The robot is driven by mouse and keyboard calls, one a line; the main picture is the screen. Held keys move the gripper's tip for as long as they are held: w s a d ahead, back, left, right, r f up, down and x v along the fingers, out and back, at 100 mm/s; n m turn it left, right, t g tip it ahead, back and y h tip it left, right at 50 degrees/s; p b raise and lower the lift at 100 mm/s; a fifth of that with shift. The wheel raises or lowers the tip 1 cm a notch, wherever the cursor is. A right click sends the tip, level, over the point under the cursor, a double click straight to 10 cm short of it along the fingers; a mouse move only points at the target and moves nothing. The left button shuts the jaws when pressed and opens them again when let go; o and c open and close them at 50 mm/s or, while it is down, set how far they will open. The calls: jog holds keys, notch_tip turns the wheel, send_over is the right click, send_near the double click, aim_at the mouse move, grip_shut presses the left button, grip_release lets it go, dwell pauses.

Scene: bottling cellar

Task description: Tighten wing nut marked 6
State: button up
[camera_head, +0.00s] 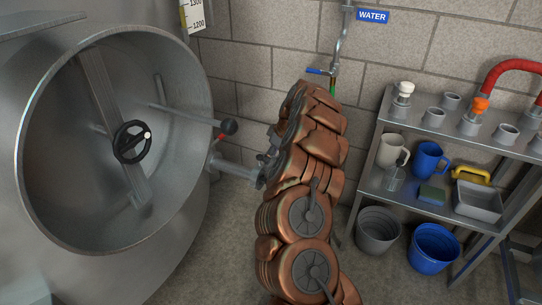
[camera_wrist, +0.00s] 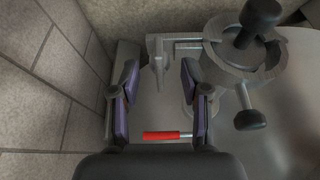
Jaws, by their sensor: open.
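My gripper (camera_wrist: 160,78) is open in the wrist view, its two purple-padded fingers apart with nothing held between them. A small grey metal fitting (camera_wrist: 159,66) shows beyond and between the fingertips; I cannot tell if it is a wing nut. No number 6 is readable in either view. A red-handled part (camera_wrist: 161,135) lies lower between the fingers, in front of the grey steel surface. In the head view a steel pipe fitting (camera_head: 233,168) runs from the tank (camera_head: 112,260) to behind my copper-coloured arm. My gripper is not clearly visible there.
In the wrist view a black knob (camera_wrist: 250,119) sticks out at right. A shelf (camera_head: 398,205) with mugs and fittings stands right, with a blue bucket (camera_head: 434,252) below. A block wall is behind.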

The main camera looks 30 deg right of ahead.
jog(key=shift+f, duration=0.1)
grip_shut()
dwell(0.3)
